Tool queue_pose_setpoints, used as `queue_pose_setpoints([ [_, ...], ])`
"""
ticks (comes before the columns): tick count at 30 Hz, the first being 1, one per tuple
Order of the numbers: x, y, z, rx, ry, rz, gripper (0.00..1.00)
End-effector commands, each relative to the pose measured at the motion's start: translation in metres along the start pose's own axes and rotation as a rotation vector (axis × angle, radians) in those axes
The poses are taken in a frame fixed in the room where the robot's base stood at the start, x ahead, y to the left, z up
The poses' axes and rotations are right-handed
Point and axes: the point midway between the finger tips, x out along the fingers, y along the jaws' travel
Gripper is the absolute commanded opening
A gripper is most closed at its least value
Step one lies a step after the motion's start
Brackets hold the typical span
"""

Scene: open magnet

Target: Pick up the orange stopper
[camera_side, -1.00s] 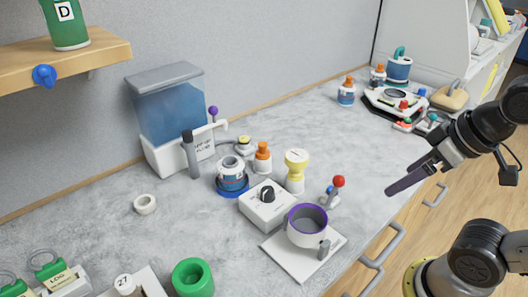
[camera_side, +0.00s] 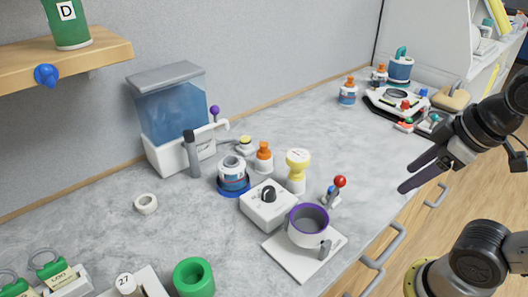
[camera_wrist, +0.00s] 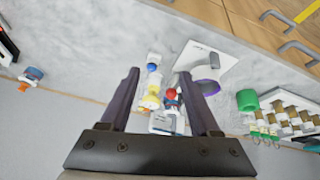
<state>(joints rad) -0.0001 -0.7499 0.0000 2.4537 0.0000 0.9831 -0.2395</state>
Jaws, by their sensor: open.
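Several bottles have orange stoppers. One orange stopper (camera_side: 264,150) tops a small bottle in the middle of the counter, right of the white and blue jar (camera_side: 233,174) on a blue base. Two more orange stoppers (camera_side: 350,80) (camera_side: 380,68) top bottles at the back right. The wrist view shows an orange stopper (camera_wrist: 24,87) on a bottle at the far left. My gripper (camera_side: 407,178) is open and empty over the counter's front right edge, well apart from all of them. Its spread fingers (camera_wrist: 159,74) show in the wrist view.
A yellow-topped piece (camera_side: 297,165), a dial box (camera_side: 267,204), a red-knobbed lever (camera_side: 339,183) and a purple-rimmed cup (camera_side: 308,217) stand near the middle bottle. A water tank (camera_side: 172,110) is behind. The counter right of the middle is clear.

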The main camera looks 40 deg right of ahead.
Motion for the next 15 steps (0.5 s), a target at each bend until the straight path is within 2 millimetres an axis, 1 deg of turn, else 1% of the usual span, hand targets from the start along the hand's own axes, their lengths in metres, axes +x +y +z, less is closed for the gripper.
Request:
queue_pose_setpoints([
  [1,-0.012,0.003,-0.011,-0.069,0.013,0.004,0.63],
  [3,-0.027,0.007,-0.027,-0.179,0.007,0.002,0.63],
  [5,-0.039,0.01,-0.043,-0.268,-0.001,-0.001,0.63],
  [8,-0.056,0.017,-0.072,-0.415,-0.02,-0.012,0.63],
  [9,-0.062,0.019,-0.086,-0.476,-0.029,-0.018,0.63],
  [11,-0.07,0.024,-0.107,-0.569,-0.044,-0.03,0.63],
  [12,-0.073,0.027,-0.123,-0.631,-0.055,-0.04,0.63],
  [14,-0.077,0.032,-0.146,-0.722,-0.072,-0.056,0.63],
  [15,-0.078,0.035,-0.161,-0.78,-0.083,-0.068,0.63],
])
